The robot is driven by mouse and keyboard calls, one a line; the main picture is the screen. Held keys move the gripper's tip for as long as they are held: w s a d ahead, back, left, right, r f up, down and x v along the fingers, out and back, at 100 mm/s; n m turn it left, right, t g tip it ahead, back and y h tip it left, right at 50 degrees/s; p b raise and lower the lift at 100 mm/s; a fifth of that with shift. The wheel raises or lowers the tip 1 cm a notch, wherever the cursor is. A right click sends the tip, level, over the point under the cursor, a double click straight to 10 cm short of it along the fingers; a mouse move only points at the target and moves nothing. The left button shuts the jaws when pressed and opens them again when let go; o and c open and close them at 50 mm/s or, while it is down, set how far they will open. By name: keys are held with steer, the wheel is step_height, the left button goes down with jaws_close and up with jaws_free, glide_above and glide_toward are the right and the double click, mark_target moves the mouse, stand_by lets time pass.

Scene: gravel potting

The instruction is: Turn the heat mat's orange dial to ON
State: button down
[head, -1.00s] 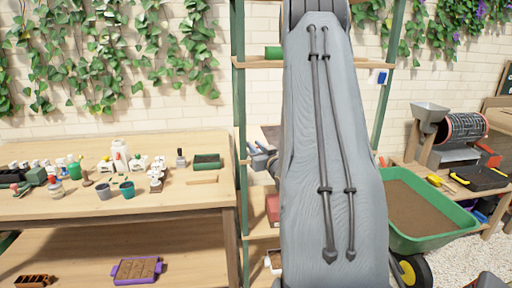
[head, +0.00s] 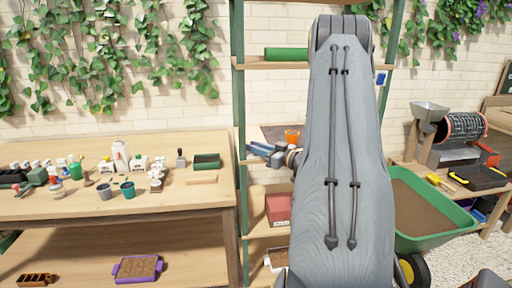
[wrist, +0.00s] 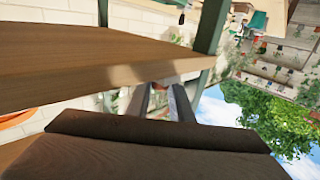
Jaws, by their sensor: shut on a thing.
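My gripper (head: 262,152) is at the middle level of the green-posted shelf, left of my arm link, with its fingers toward the left. Its fingers (wrist: 162,103) also show in the wrist view, partly behind a dark brown slab. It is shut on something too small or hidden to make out. A dark flat panel (head: 272,131), perhaps the heat mat, shows behind my gripper in the head view. I cannot make out the orange dial or its setting in either view.
A wooden shelf board (wrist: 100,62) crosses close in the wrist view. A green roll (head: 286,54) lies on the upper shelf, a red box (head: 278,208) lower. A crowded workbench (head: 215,195) stands left.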

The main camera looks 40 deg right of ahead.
steer(key=shift+y, duration=0.3)
steer(key=c, duration=1.9)
jaws_free()
steer(key=shift+o, duration=0.2)
steer(key=b+v, duration=0.1)
steer(key=v, duration=0.7)
steer(key=shift+b, duration=0.35)
steer(key=shift+d, duration=0.1)
